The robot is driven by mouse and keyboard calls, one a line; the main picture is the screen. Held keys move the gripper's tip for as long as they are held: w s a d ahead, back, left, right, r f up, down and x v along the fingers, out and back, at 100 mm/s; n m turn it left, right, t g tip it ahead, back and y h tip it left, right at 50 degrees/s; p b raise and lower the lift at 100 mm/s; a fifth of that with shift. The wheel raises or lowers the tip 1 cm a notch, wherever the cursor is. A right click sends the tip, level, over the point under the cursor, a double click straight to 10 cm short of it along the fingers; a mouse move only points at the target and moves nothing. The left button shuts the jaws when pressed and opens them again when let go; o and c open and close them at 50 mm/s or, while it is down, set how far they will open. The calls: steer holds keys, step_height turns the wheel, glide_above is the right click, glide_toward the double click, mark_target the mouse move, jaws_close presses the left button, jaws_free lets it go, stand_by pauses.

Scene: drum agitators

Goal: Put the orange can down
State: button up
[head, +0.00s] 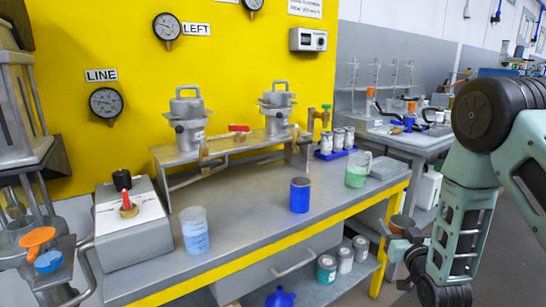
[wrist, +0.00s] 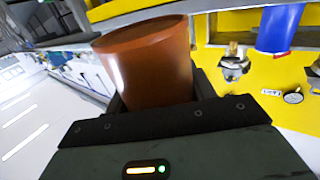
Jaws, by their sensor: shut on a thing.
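The orange can (wrist: 148,68) fills the upper middle of the wrist view, brownish orange with a smooth side. It stands between the dark jaws of my gripper (wrist: 150,103), which is shut on it. In the head view the can (head: 402,222) is small, at the right, beside the bench's yellow front edge. My gripper (head: 398,246) is there too, partly hidden by its own parts. The can is held in the air, clear of the grey bench top (head: 255,222). The can's lower end is hidden by the gripper in the wrist view.
On the bench stand a blue can (head: 300,195), a beaker of blue liquid (head: 195,232), a beaker of green liquid (head: 357,170) and a blue tray of small cans (head: 335,153). A raised shelf with two metal vessels stands behind. Bare bench top lies around the blue can.

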steer(key=shift+s+a+f+p, duration=0.2)
steer(key=shift+s+f+p, duration=0.15)
steer(key=shift+f, duration=0.3)
steer(key=shift+s+a+f+p, duration=0.2)
steer(key=shift+s+f+p, duration=0.1)
steer(key=shift+f, duration=0.35)
steer(key=s+a+f+m+h+p, duration=0.1)
steer(key=s+f+h+p, duration=0.1)
steer(key=s+f+p, duration=0.65)
steer(key=s+d+r+n+y+p, duration=0.1)
steer(key=s+d+r+y+p, duration=0.1)
steer(key=s+r, duration=0.4)
steer(key=shift+r+p, duration=0.85)
steer(key=shift+a, duration=0.1)
